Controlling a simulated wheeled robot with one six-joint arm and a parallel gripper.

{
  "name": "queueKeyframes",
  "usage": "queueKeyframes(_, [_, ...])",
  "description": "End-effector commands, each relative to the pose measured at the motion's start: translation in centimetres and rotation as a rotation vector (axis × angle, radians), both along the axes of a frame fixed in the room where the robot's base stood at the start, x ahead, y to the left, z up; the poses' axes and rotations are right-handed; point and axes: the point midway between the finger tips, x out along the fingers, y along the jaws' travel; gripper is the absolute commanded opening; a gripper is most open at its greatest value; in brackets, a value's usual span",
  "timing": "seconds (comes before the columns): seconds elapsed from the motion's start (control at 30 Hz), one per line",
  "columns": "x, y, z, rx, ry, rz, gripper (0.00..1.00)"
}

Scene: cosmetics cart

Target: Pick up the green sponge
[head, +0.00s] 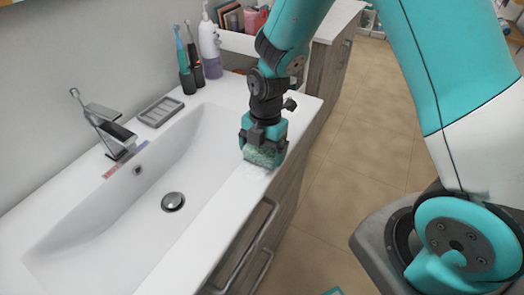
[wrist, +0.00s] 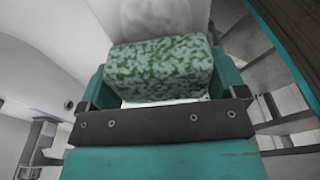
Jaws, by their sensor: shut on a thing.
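The green sponge (head: 262,157) is a speckled green and white block. It is between the fingers of my gripper (head: 263,148), over the front rim of the white sink counter (head: 225,205). In the wrist view the sponge (wrist: 158,68) fills the space between the two teal fingers of my gripper (wrist: 160,85), which is shut on it. I cannot tell whether the sponge's underside touches the counter.
The basin with its drain (head: 173,201) lies left of my gripper. A faucet (head: 108,128), a grey soap dish (head: 160,111), electric toothbrushes (head: 187,65) and a soap bottle (head: 210,45) stand along the back. Drawer handles (head: 245,245) stick out below the counter's front edge. Open tiled floor lies right.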

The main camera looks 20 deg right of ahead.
Motion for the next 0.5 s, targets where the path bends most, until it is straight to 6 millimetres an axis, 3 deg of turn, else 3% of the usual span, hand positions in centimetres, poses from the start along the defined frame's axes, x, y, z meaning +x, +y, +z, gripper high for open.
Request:
queueKeyframes(0.17, [0.1, 0.0, 3.0, 0.002, -0.007, 0.000, 0.62])
queueKeyframes(0.5, [0.1, 0.0, 13.2, 0.001, -0.009, -0.001, 0.62])
